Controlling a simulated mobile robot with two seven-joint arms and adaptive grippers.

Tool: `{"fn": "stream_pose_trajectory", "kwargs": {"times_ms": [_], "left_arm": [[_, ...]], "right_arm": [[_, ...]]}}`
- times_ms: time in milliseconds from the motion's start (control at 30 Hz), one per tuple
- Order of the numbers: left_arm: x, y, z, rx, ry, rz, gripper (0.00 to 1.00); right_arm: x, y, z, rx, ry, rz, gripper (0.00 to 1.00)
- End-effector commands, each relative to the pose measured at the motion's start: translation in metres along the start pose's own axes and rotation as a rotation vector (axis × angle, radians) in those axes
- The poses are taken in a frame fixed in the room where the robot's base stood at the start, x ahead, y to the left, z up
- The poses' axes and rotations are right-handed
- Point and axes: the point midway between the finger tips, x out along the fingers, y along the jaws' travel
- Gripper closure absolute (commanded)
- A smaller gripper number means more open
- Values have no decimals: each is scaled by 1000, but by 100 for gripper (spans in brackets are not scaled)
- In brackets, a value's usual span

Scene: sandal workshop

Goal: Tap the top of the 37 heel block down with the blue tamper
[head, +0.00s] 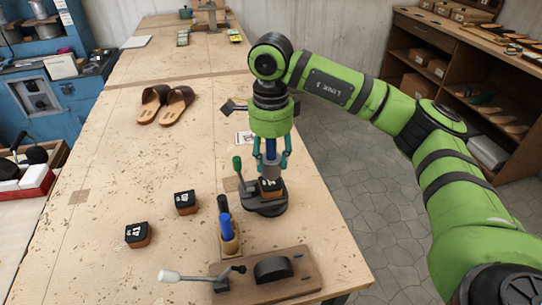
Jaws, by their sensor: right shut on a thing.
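My right gripper (271,162) points straight down, shut on the upright blue tamper (270,149), which shows as a blue shaft between the fingers. Directly below is a dark-topped heel block (268,184) with a wooden base, on a round black stand (265,208). Its white number is partly hidden and too small to read surely. The tamper's lower end is close over the block's top; I cannot tell whether they touch. My left gripper is not in view.
A green-handled lever (238,165) stands beside the round stand. A wooden holder (230,246) with blue and dark handles is in front of it. A lever fixture (304,278) sits at the near edge. Heel blocks (137,235) (186,202) and sandals (164,103) lie left.

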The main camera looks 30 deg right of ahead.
Motion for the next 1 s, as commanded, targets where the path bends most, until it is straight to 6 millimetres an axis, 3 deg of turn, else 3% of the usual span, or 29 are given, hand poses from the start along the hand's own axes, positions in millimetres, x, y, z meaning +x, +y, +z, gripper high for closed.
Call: {"fn": "stream_pose_trajectory", "kwargs": {"times_ms": [133,300,333,633,1000], "left_arm": [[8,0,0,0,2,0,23],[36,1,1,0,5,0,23],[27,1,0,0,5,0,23],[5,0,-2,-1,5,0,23],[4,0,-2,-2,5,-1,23]], "right_arm": [[8,0,0,0,-1,-1,100],[42,0,0,0,0,-1,100],[31,-1,0,0,-2,-4,100],[-2,0,0,0,-1,-2,100],[-5,0,0,0,-2,-2,100]]}}
